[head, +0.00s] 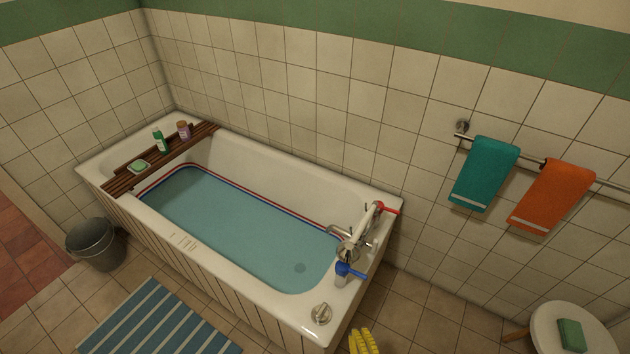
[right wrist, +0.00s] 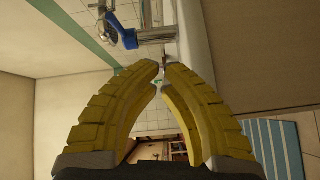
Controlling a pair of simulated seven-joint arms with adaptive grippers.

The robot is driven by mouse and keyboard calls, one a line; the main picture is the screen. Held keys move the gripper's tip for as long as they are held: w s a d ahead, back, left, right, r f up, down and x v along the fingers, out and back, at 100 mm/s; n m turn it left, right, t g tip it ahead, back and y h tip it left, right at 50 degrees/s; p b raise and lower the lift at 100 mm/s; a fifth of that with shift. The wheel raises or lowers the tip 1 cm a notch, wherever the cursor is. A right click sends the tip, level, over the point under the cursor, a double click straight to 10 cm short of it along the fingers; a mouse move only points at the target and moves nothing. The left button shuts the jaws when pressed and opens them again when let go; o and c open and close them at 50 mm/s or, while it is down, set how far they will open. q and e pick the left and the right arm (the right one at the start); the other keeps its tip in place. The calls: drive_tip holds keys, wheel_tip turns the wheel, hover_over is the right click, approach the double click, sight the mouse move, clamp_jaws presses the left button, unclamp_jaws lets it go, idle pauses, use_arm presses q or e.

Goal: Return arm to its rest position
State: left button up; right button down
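My right gripper (head: 362,342) shows at the bottom edge of the head view as yellow fingers, in front of the tub's near right end. In the right wrist view its two ribbed yellow fingers (right wrist: 163,68) curve together, with their tips almost meeting and nothing between them. It looks shut and empty. The blue tap handle (right wrist: 128,38) appears beyond the fingertips, apart from them. My left gripper is in neither view.
A white bathtub (head: 285,308) holds blue water. Its mixer (head: 348,252) has a red handle (head: 389,210) and a blue one (head: 350,271). A round stool (head: 545,325) stands right, a striped mat (head: 155,322) and bucket (head: 97,245) left. Tiled floor (head: 440,315) is clear between tub and stool.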

drive_tip(key=s+d+f+m+g+h, duration=0.1)
drive_tip(key=s+f+m+g, duration=0.4)
drive_tip(key=f, duration=0.5)
drive_tip(key=s+f+m+g, duration=0.35)
drive_tip(key=s+f, duration=0.35)
drive_tip(key=f, duration=0.4)
drive_tip(key=s+d+f+m+g+h, duration=0.1)
drive_tip(key=s+d+f, duration=0.4)
drive_tip(key=s, duration=0.5)
drive_tip(key=s+d+f+m+g, duration=0.4)
drive_tip(key=s+d+f+g, duration=0.2)
drive_tip(key=s, duration=0.3)
drive_tip(key=shift+s+f+h, duration=0.35)
drive_tip(key=shift+f+h, duration=0.05)
drive_tip(key=shift+f, duration=0.15)
drive_tip(key=shift+g, duration=0.25)
